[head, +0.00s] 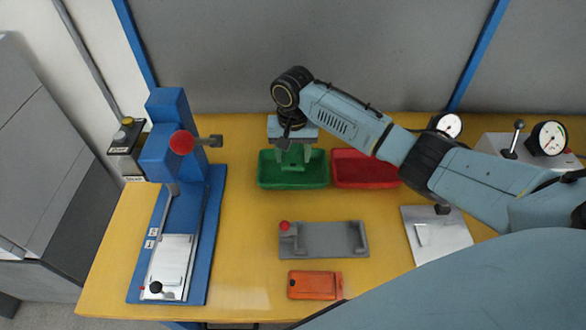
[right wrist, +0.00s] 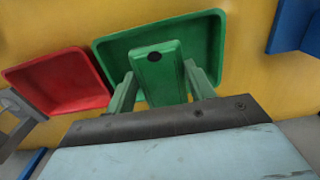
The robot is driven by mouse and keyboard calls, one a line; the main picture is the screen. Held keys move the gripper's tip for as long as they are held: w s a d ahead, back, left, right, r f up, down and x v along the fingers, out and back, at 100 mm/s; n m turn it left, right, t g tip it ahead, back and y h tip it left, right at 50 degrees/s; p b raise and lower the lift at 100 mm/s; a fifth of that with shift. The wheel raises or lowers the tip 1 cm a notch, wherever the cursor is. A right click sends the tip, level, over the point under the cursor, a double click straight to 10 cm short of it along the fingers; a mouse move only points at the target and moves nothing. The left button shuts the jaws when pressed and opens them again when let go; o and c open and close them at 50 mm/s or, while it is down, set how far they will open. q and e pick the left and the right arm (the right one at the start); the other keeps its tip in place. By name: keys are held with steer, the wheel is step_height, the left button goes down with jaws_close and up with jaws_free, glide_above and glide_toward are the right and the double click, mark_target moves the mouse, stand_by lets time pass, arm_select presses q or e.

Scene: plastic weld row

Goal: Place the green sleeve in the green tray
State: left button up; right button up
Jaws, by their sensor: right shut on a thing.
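The green sleeve (right wrist: 162,80), a flat block with a dark round spot near one end, is between the two green fingers of my right gripper (right wrist: 161,88) in the right wrist view. My right gripper (head: 293,158) reaches down over the green tray (head: 264,172) in the head view and is shut on the sleeve. The green tray (right wrist: 215,40) also shows behind the sleeve in the right wrist view. Whether the sleeve touches the tray floor I cannot tell. The head view hardly separates sleeve from fingers. My left gripper is out of view.
A red tray (head: 364,165) stands right beside the green one. A blue press (head: 172,145) with a red knob stands at the left. A grey fixture (head: 323,241) and an orange block (head: 314,285) lie in front. Gauges (head: 549,138) stand at the right. The table is bare between press and fixture.

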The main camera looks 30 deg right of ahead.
mark_target(293, 176)
step_height(293, 176, down, 3)
steer(key=shift+r, duration=0.15)
step_height(293, 176, down, 3)
steer(key=shift+f+b, duration=0.1)
steer(key=shift+b, duration=0.45)
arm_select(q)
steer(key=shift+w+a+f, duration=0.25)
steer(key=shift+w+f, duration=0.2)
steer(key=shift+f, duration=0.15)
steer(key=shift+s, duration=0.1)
arm_select(e)
steer(key=o, duration=1.1)
steer(key=shift+f, duration=0.15)
step_height(293, 176, up, 12)
steer(key=shift+r+p, duration=0.2)
steer(key=shift+p, duration=1)
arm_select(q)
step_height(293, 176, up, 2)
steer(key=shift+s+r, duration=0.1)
